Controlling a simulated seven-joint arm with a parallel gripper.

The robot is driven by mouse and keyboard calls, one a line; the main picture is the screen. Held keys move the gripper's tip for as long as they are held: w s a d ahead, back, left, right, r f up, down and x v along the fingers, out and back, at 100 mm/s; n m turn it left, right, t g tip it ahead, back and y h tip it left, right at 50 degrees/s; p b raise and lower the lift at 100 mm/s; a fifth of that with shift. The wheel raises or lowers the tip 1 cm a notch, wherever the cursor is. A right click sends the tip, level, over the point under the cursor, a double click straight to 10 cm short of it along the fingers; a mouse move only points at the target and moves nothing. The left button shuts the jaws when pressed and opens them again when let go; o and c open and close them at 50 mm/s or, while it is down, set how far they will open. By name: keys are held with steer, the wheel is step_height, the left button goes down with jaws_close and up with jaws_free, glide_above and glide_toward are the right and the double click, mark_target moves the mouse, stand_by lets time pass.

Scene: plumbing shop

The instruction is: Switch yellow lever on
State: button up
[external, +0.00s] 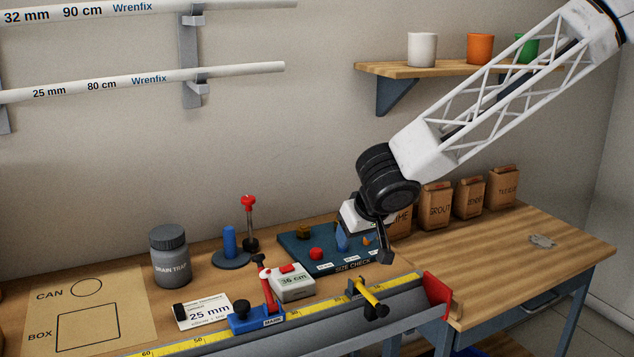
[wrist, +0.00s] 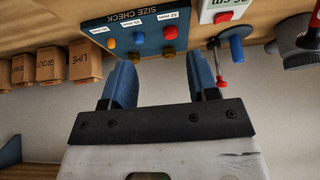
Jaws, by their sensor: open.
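The yellow lever (external: 371,297) is a short yellow bar with black ends. It sits on the rail with the yellow measuring tape (external: 322,304), near the rail's red end (external: 437,296), and slants down toward the front right. My gripper (external: 363,246) is open and empty, above and behind the lever, over the right part of the size check board. It is apart from the lever. In the wrist view my two blue fingers (wrist: 160,82) are spread with nothing between them. The lever is not visible in the wrist view.
A red lever (external: 268,290) on a blue block stands left on the rail. Behind it are a grey box (external: 291,284) with a red button, the size check board (external: 300,247), a red-knobbed rod (external: 250,225) and a grey jar (external: 170,258). The right bench end is mostly clear.

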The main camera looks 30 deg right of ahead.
steer(key=s+d+r, duration=0.4)
steer(key=s+d, duration=0.6)
steer(key=s, duration=0.2)
steer(key=shift+d+r, duration=0.3)
steer(key=shift+r, duration=0.1)
stand_by(0.6)
stand_by(0.4)
steer(key=d+r+g+h, duration=0.1)
steer(key=d+r, duration=0.2)
steer(key=d, duration=0.9)
steer(key=d+r+g, duration=0.1)
steer(key=d+r, duration=0.1)
steer(key=d, duration=1)
steer(key=s+d+r+g, duration=0.1)
steer(key=s+d+r, duration=0.1)
steer(key=s+d, duration=1)
steer(key=shift+d+g+y, duration=0.3)
steer(key=shift+d+y, duration=0.1)
steer(key=shift+d, duration=1.1)
